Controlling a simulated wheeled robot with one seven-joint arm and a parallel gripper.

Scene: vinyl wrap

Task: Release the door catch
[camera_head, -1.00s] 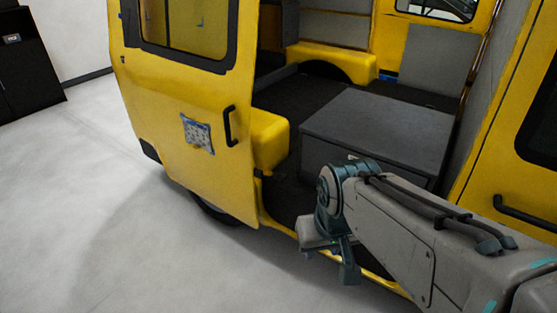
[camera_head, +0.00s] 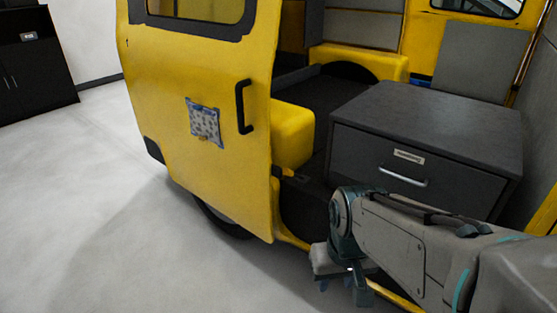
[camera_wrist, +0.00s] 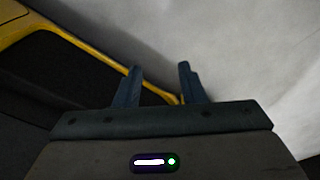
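The yellow van door (camera_head: 205,95) stands open on the left in the head view, with a black upright handle (camera_head: 244,107) near its free edge. A small dark and yellow part (camera_head: 284,172) sits at the door edge below the yellow wheel arch; I cannot tell whether it is the catch. My gripper (camera_head: 343,285) hangs low in front of the door opening, apart from the door. In the wrist view, its two fingers (camera_wrist: 158,85) are spread, with nothing between them. Below them show the yellow sill (camera_wrist: 85,42) and pale floor.
A dark drawer box (camera_head: 428,145) with a silver handle stands inside the van. A patterned pouch (camera_head: 204,121) is on the door. A black cabinet (camera_head: 37,65) stands at the far left. The pale floor (camera_head: 80,220) left of the van is clear.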

